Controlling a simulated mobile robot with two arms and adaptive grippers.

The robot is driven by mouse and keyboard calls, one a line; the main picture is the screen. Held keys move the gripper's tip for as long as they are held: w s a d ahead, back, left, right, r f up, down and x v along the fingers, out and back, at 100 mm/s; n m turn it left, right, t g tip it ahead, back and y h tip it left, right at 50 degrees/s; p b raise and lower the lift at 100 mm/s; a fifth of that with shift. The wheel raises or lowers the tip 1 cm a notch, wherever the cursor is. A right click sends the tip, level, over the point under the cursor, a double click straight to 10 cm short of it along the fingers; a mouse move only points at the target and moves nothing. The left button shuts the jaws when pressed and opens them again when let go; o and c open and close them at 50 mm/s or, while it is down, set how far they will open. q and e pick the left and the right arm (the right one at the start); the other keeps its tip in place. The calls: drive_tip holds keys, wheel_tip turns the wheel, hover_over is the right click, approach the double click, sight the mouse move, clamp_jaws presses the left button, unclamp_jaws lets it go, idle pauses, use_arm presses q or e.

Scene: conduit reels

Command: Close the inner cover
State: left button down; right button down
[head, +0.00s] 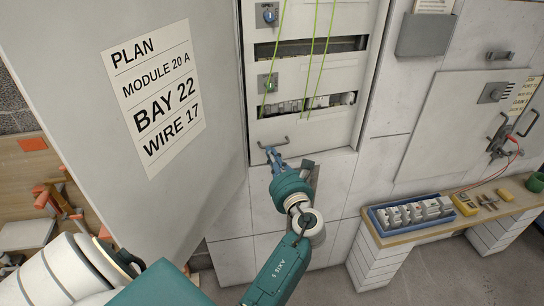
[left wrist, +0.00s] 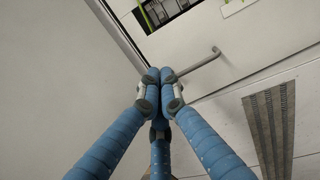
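The inner cover (head: 306,124) is the pale panel inside the tall cabinet, with slots showing breaker modules. It looks nearly flush with the cabinet frame; I cannot tell whether a small gap remains. A bar handle (head: 286,141) sits near its lower edge, and it also shows in the left wrist view (left wrist: 201,61). My left gripper (head: 270,153) is at this handle. In the left wrist view its blue fingers (left wrist: 160,78) are closed together around the handle's left part, hiding that end. My right gripper is not in view.
The outer door (head: 205,190) stands open at the left with a plan sheet (head: 155,90). Green wires (head: 315,50) hang in front of the cover. A bench (head: 430,232) at the right bears a blue tray (head: 380,230) of modules. Another closed panel (head: 450,130) is beyond.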

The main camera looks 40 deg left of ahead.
sight(260, 128)
use_arm(q)
drive_tip(key=b+x, duration=0.3)
drive_tip(key=x, duration=0.6)
drive_tip(key=shift+w+a+f, duration=0.15)
drive_tip(key=shift+w+a, duration=0.35)
drive_tip(key=shift+a, duration=0.05)
drive_tip(key=shift+a, duration=0.1)
drive_tip(key=shift+w+a+r, duration=0.2)
drive_tip(key=shift+a+r, duration=0.05)
drive_tip(key=shift+r, duration=0.05)
drive_tip(key=shift+m+t+h, duration=0.4)
drive_tip(key=shift+t, duration=0.1)
drive_tip(key=p+x, duration=0.1)
drive_tip(key=x, duration=0.3)
drive_tip(key=shift+w+f, duration=0.15)
drive_tip(key=shift+a, duration=0.15)
drive_tip(key=shift+r, duration=0.35)
